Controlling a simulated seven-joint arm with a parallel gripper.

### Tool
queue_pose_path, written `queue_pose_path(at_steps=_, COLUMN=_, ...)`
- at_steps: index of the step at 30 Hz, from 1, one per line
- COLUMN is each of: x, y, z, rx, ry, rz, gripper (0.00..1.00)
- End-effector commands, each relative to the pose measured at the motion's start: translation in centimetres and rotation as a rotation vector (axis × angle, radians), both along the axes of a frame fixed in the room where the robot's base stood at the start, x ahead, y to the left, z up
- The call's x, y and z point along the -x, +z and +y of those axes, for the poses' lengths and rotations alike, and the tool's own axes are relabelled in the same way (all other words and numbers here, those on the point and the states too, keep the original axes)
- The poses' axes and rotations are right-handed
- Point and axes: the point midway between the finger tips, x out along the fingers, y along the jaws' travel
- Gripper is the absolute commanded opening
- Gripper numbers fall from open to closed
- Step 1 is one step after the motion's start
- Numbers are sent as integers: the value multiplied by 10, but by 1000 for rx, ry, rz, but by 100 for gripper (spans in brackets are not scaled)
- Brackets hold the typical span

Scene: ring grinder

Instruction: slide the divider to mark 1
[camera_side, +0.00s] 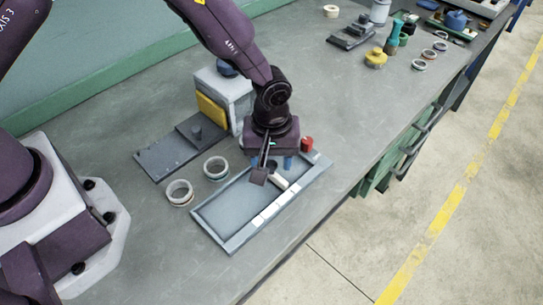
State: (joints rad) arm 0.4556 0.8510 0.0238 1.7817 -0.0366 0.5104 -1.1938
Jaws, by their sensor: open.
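A shallow grey-blue tray (232,244) lies on the bench, its near left part empty. White marks (262,217) sit along its right long rim; their numbers are too small to read. A pale bar (279,184), which looks like the divider, shows inside the far half of the tray, partly hidden by my gripper. My gripper (266,172) is open and points down over the far half of the tray, close to this bar. I cannot tell whether the fingers touch it.
Two rings (180,193) stand left of the tray. A grey machine with a yellow panel (211,112) and a dark plate (165,152) are behind. A red piece (306,144) is at the tray's far end.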

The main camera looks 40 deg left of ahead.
Motion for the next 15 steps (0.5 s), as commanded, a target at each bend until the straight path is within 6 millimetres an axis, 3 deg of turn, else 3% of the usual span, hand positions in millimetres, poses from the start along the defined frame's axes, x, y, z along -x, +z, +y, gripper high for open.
queue_pose_path(at_steps=8, x=0, y=-1, z=0, rx=1, ry=0, rz=-1, gripper=50)
queue_pose_path(at_steps=15, x=0, y=-1, z=0, rx=1, ry=-1, rz=-1, gripper=0)
